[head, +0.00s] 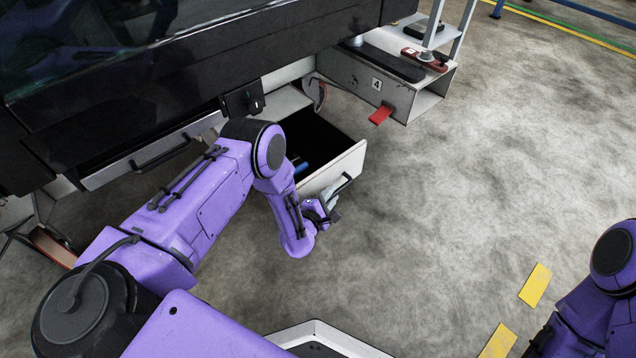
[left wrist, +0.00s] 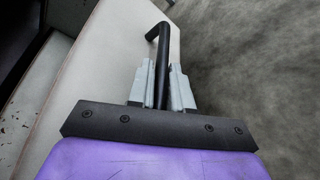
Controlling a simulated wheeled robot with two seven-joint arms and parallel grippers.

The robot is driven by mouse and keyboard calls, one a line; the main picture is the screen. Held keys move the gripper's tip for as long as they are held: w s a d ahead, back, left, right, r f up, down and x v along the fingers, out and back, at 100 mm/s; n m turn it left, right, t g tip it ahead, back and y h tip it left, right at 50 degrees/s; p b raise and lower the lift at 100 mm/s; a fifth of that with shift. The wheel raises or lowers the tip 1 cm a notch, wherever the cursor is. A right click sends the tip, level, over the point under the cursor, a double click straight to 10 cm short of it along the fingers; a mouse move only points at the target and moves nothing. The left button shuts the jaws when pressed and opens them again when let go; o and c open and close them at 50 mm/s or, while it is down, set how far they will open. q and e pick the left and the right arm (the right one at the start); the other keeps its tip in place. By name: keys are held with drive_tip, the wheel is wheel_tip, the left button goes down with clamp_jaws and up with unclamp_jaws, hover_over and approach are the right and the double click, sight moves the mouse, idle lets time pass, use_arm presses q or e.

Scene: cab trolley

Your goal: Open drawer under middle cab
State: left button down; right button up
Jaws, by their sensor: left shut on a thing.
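The drawer (head: 345,165) under the cab stands pulled out, with its white front towards the right and a dark inside. A small blue thing (head: 302,166) shows inside it. The drawer's black bar handle (head: 343,184) is on the front panel. My left gripper (head: 331,202) is at that handle. In the left wrist view the black handle (left wrist: 157,42) runs between the two grey fingers of my left gripper (left wrist: 161,85), which are shut on it. The white drawer panel (left wrist: 105,60) lies just to the left of the fingers. My right gripper is out of view; only part of my right arm shows.
The dark cab body (head: 180,75) overhangs the drawer. Another drawer handle (head: 160,152) is on the left, shut. A white trolley (head: 350,75) marked 4, with a red tab (head: 381,115), stands behind. The concrete floor (head: 470,170) to the right is clear.

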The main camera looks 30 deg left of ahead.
use_arm(q)
drive_tip(key=s+d, duration=0.2)
drive_tip(key=d, duration=0.4)
drive_tip(key=s+d, duration=0.3)
drive_tip(key=d, duration=0.4)
drive_tip(key=shift+s+p, duration=0.25)
drive_tip(key=shift+p, duration=0.2)
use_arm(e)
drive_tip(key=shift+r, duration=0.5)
use_arm(q)
drive_tip(key=c, duration=1.4)
unclamp_jaws()
